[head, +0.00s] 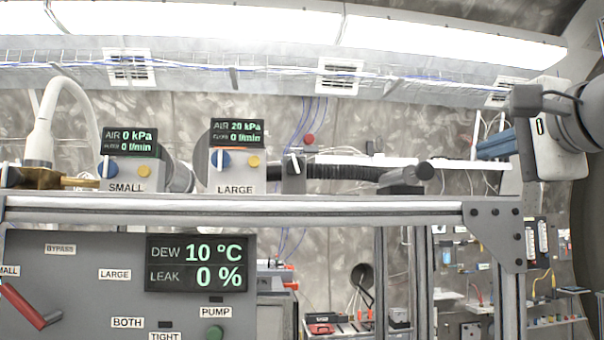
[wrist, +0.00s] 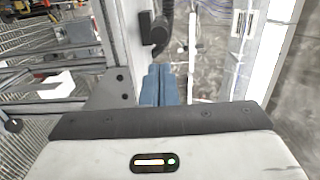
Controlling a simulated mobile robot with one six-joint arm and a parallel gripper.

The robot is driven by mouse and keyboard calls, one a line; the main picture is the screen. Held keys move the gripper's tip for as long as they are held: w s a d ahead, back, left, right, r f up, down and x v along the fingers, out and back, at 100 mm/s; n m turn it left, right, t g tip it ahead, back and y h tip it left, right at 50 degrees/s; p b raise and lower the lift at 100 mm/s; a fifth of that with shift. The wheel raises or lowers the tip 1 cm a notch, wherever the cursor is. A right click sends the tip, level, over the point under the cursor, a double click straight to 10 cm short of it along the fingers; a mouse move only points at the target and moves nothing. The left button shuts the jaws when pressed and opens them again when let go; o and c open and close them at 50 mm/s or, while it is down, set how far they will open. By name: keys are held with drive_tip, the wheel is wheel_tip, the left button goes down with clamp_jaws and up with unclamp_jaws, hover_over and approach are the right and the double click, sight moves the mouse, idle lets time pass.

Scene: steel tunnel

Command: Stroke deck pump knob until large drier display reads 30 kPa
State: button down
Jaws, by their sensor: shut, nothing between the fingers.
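The large drier display (head: 237,132) reads AIR 20 kPa and 0 l/min, above the box labelled LARGE (head: 236,178). The deck pump (head: 402,183) is a dark grey body at the right end of a black corrugated hose, on the rail. Its dark round knob (head: 424,171) sticks out at the right end; what looks like it shows at the top of the wrist view (wrist: 157,32). My gripper (head: 480,150), with blue fingers, is shut and empty, right of and slightly above the knob, apart from it. Its closed fingers also show in the wrist view (wrist: 160,70).
The small drier display (head: 129,141) reads AIR 0 kPa. The lower panel display (head: 200,263) reads DEW 10 °C and LEAK 0 %. A red lever (head: 28,306) and green PUMP button (head: 215,332) sit below. A metal rail (head: 300,210) with a corner plate (head: 494,235) runs beneath the pump.

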sight(428, 170)
drive_tip(key=shift+d, duration=0.2)
drive_tip(key=w+p, duration=0.1)
drive_tip(key=w, duration=0.3)
drive_tip(key=w+a+p, duration=0.1)
drive_tip(key=w+p, duration=0.1)
drive_tip(key=w, duration=0.3)
drive_tip(key=w+p, duration=0.1)
drive_tip(key=w, duration=0.3)
drive_tip(key=shift+w+a+f, duration=0.15)
drive_tip(key=shift+w, duration=0.25)
